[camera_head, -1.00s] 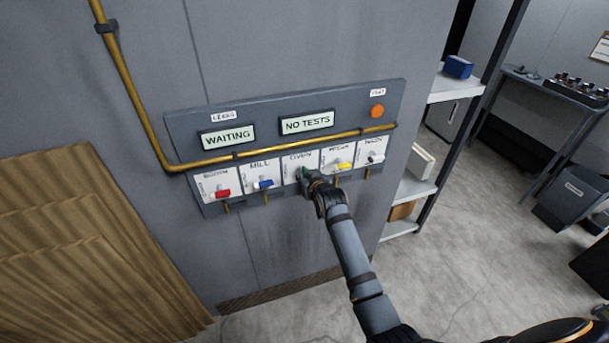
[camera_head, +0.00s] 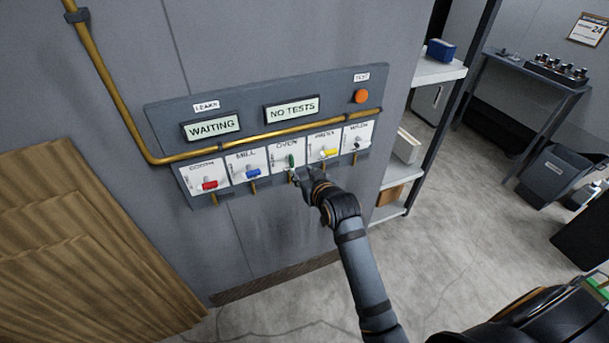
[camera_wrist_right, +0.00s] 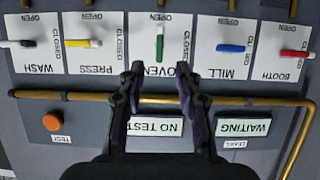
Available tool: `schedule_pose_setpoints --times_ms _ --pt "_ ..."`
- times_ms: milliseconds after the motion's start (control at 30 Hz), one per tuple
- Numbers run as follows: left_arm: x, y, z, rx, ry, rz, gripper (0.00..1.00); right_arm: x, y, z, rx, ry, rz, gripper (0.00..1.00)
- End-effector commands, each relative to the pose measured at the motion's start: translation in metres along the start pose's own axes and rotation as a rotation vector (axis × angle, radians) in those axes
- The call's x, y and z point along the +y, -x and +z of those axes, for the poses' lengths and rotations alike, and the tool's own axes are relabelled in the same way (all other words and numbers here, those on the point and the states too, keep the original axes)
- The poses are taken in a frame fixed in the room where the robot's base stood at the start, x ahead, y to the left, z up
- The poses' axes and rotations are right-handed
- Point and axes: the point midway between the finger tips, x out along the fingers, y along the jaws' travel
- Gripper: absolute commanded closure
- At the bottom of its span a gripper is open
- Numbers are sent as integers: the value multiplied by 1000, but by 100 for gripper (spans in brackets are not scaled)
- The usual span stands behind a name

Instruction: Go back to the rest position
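The wall panel (camera_head: 160,118) carries a row of cards with coloured levers. The green OVEN lever (camera_head: 290,160) stands upright, and it lies vertical in the upside-down right wrist view (camera_wrist_right: 160,42). The red BOOTH lever (camera_head: 209,185), blue MILL lever (camera_head: 253,173) and yellow PRESS lever (camera_head: 329,153) lie sideways, as does the black WASH lever (camera_wrist_right: 22,44). My right gripper (camera_head: 306,180) is just in front of the OVEN card. In the right wrist view its fingers (camera_wrist_right: 160,72) are apart with nothing between them, short of the green lever. My left gripper is out of view.
A brass pipe (camera_head: 110,85) runs down the wall and across the panel. An orange button (camera_head: 361,96) is at top right. A shelf (camera_head: 438,70) stands right of the wall.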

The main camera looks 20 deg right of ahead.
Motion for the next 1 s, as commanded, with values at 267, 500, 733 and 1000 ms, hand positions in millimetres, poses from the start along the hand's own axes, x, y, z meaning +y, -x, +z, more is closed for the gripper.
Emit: schedule_pose_setpoints --times_ms 267,500,733,1000 --pt "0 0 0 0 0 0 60 0 9 0 -1 0 0 66" --pt "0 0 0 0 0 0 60 0 8 0 0 0 0 66" --pt "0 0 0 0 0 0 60 -2 -15 59 -95 4 -4 66" --pt "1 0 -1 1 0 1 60 3 -35 294 -427 16 -3 66"
